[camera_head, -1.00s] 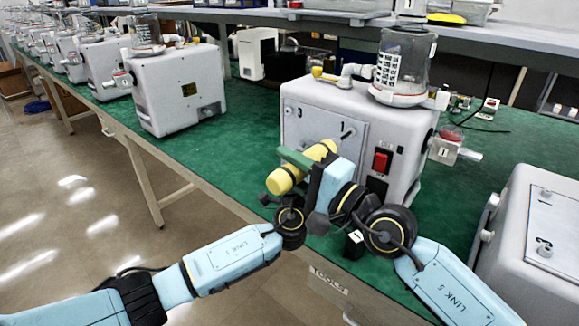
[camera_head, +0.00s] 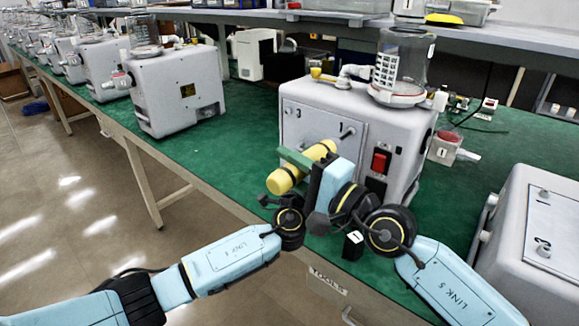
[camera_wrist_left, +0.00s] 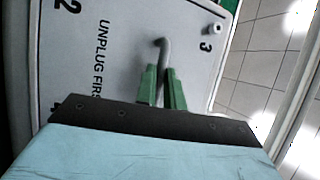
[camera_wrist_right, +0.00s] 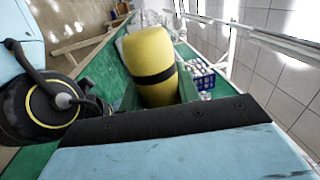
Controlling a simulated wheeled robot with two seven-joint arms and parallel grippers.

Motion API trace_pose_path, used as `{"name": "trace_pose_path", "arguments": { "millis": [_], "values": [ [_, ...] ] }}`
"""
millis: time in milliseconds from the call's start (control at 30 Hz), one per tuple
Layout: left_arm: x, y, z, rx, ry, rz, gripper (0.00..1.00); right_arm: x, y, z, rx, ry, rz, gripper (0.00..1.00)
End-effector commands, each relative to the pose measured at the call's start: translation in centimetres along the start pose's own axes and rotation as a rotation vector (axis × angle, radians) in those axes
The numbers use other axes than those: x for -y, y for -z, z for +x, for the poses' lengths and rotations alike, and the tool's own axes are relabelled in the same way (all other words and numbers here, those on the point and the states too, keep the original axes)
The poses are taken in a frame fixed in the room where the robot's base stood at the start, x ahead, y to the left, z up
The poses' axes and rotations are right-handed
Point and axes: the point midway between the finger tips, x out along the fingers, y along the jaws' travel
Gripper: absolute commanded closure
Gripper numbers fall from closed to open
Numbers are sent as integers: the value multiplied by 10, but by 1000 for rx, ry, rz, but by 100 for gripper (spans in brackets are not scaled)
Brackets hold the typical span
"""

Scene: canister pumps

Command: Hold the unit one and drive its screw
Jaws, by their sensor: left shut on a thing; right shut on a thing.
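The light grey pump unit (camera_head: 405,135) stands upright on the green bench, its front panel (camera_head: 318,128) marked 3 and 1. My right gripper (camera_head: 298,162) is shut on a yellow tool with a black band (camera_head: 284,181), held tilted in front of that panel. The tool also fills the middle of the right wrist view (camera_wrist_right: 153,55); I cannot see its tip. My left gripper (camera_wrist_left: 162,88) is shut on a grey bent rod (camera_wrist_left: 163,52) close to a panel marked 2, 3 and "UNPLUG FIRST". I cannot tell whether the rod is fixed there. The left gripper is hidden in the head view.
Another grey unit (camera_head: 530,235) stands at the right front. A similar unit (camera_head: 178,95) and a row of more stand to the left. A small box marked 1 (camera_head: 442,148) sits right of the middle unit. Green bench (camera_head: 250,130) is bare left of it.

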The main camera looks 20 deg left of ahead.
Motion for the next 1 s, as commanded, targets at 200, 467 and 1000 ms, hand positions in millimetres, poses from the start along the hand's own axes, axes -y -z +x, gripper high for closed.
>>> {"name": "trace_pose_path", "arguments": {
  "millis": [200, 467, 1000],
  "values": [
    [1, 0, 0, 0, 1, 0, 100, 2, -8, 1, 4, 6, -1, 100],
    [1, 0, 0, 0, 1, 0, 100, 3, -27, 0, 0, 8, 0, 100],
    [1, 0, 0, 0, 1, 0, 100, 3, -50, 0, 0, 5, -2, 100]
  ]
}}
